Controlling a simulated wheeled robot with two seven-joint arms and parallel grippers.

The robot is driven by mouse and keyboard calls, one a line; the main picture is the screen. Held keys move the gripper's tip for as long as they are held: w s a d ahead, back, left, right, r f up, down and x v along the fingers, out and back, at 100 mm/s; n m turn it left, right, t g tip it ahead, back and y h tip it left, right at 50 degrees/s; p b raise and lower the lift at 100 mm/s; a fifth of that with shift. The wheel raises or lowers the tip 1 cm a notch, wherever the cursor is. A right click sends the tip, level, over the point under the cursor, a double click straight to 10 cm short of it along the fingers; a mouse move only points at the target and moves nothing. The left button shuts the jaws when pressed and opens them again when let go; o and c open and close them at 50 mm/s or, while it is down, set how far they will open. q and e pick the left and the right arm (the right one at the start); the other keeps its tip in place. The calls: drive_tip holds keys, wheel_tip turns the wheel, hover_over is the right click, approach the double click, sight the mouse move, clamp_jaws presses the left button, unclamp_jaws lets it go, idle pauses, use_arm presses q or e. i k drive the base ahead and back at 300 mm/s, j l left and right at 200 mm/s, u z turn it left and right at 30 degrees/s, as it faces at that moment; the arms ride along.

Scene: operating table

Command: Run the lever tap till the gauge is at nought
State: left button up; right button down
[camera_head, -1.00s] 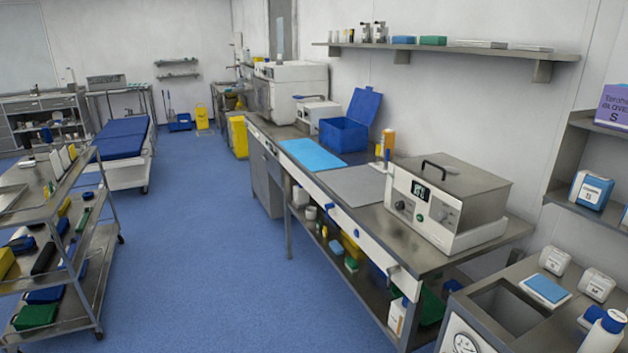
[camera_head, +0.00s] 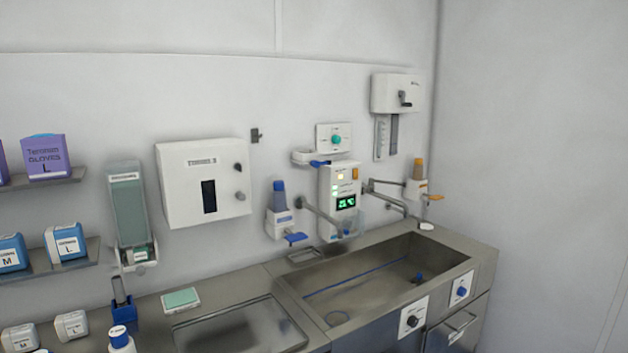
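A metal sink basin (camera_head: 320,283) is set in the steel counter at the right. Above it a white wall unit (camera_head: 338,175) carries a green digital display (camera_head: 346,202), too small to read surely. Metal pipe arms (camera_head: 385,190) reach out beside this unit; I cannot tell which part is the lever tap. A blue lever (camera_head: 295,239) sits under a blue-topped dispenser, and an orange lever (camera_head: 433,197) under an orange-topped one. A vertical marked scale (camera_head: 381,137) hangs below a white box with a dark handle; I cannot tell whether it is the gauge. Neither gripper shows.
A white towel box (camera_head: 203,182) and a green-grey dispenser (camera_head: 129,210) hang on the wall at left. Shelves with glove boxes (camera_head: 46,156) are at far left. A green sponge-like block (camera_head: 181,299) lies on the counter. A second shallow basin (camera_head: 245,330) is at the front.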

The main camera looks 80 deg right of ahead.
sight(371, 181)
drive_tip(key=z, duration=3.2)
drive_tip(key=u, duration=0.65)
drive_tip(key=i+l+u, duration=0.15)
drive_tip(key=l+u, duration=0.25)
drive_tip(key=l, duration=0.25)
drive_tip(key=l+u, duration=0.4)
drive_tip(key=l, duration=0.3)
drive_tip(key=l+u, duration=0.35)
drive_tip(key=l, duration=0.35)
